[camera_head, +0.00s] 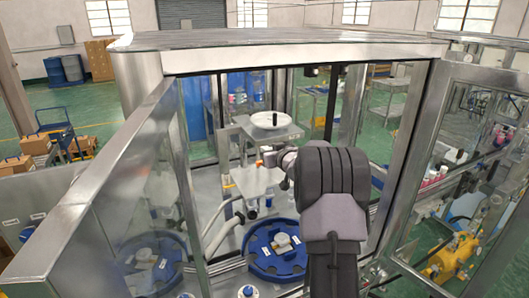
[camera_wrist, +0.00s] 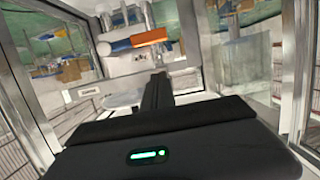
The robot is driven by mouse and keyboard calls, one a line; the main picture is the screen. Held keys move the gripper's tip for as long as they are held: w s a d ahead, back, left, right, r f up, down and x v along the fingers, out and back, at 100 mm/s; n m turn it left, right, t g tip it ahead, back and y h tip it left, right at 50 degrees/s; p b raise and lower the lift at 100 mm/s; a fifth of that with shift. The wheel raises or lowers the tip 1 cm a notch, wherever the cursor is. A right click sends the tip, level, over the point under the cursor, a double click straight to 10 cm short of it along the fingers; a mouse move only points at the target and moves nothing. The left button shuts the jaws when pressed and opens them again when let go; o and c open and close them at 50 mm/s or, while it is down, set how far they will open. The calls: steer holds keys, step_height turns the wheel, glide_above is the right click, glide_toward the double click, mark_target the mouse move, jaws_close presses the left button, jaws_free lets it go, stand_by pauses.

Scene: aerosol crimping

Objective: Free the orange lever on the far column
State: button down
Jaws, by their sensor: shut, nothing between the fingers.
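The orange lever (camera_wrist: 150,37) lies nearly level across a metal column (camera_wrist: 148,15) at the top of the wrist view. My gripper (camera_wrist: 157,76) is shut and empty, its dark fingers pointing toward the column just below the lever. A gap seems to show between fingertips and lever, but I cannot tell the depth. In the head view only a small orange bit of the lever (camera_head: 258,163) shows beside the end of my arm. My gripper's fingers are hard to make out there.
The machine has a metal-framed glass enclosure; its frame post (camera_head: 408,150) stands close to my arm. Inside are a blue round base (camera_head: 275,262), a pale hose (camera_head: 222,232) and a white disc (camera_head: 271,120) on a metal plate. A glass door (camera_head: 455,160) stands at the right.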

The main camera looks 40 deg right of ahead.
steer(key=f, duration=0.2)
steer(key=f+p, duration=0.1)
steer(key=f, duration=0.1)
steer(key=shift+w+d+f, duration=0.1)
steer(key=shift+w, duration=0.3)
